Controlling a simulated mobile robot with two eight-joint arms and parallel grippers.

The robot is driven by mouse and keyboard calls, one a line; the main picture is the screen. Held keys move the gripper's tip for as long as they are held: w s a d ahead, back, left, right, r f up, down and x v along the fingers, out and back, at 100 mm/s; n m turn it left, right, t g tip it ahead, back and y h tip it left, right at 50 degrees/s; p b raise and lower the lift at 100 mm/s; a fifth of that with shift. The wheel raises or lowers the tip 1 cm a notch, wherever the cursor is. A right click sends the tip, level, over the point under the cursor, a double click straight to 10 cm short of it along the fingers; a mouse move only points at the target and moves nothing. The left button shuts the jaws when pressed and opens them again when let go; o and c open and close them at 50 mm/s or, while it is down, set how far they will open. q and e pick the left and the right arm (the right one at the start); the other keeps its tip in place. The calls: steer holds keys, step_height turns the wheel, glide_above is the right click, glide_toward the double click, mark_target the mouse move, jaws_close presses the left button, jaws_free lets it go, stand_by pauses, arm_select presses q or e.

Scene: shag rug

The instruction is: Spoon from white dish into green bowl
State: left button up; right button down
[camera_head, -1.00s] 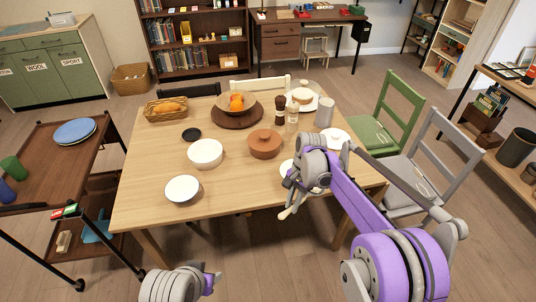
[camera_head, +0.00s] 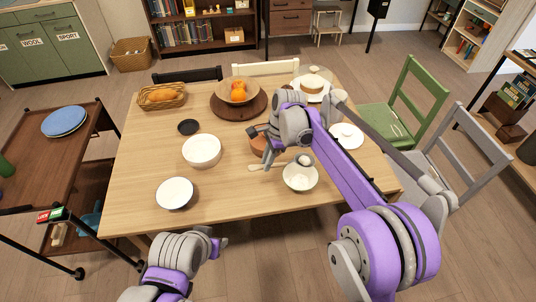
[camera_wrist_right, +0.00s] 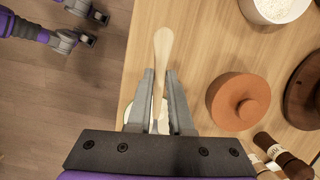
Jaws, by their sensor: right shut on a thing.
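My right gripper (camera_head: 268,156) is shut on a pale wooden spoon (camera_wrist_right: 163,45). In the right wrist view the spoon's handle runs out between the fingers (camera_wrist_right: 160,76); its other end is hidden beneath the gripper. A pale bowl (camera_head: 299,184) with white contents stands just below and right of the gripper in the head view. Its green tint is faint at most. A white bowl (camera_head: 202,155) stands left of the gripper, and a shallower white dish (camera_head: 175,194) is nearer the front left. My left gripper (camera_head: 221,243) is empty, off the table's front edge; its fingers look apart.
A terracotta lidded pot (camera_wrist_right: 238,102) stands close beside the right gripper. A bread basket (camera_head: 162,97), a small black dish (camera_head: 188,127) and a fruit bowl (camera_head: 238,92) stand farther back. A white plate (camera_head: 347,136) lies right.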

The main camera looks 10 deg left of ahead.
arm_select(q)
step_height(320, 180, down, 11)
steer(key=s+b, duration=0.3)
steer(key=b, duration=0.7)
arm_select(e)
step_height(320, 180, down, 3)
steer(key=s+m+t+y, duration=0.25)
steer(key=t+y, duration=0.25)
steer(key=t, duration=0.9)
steer(key=r+g+h+p, duration=0.1)
steer(key=g+p, duration=0.2)
steer(key=g, duration=0.1)
steer(key=w+r+n+g+h+p, duration=0.1)
steer(key=g+h+p, duration=0.1)
steer(key=g+p, duration=0.1)
steer(key=w+r+n+g+h+p, duration=0.1)
steer(key=g+p, duration=0.3)
steer(key=g, duration=0.2)
steer(key=shift+r+n+h, duration=0.15)
steer(key=shift+n+h, duration=0.1)
steer(key=shift+h, duration=0.15)
steer(key=shift+g, duration=0.5)
arm_select(q)
step_height(320, 180, up, 11)
steer(key=w, duration=0.2)
steer(key=shift+w+r, duration=0.15)
steer(key=shift+w, duration=0.1)
arm_select(e)
steer(key=shift+h, duration=0.3)
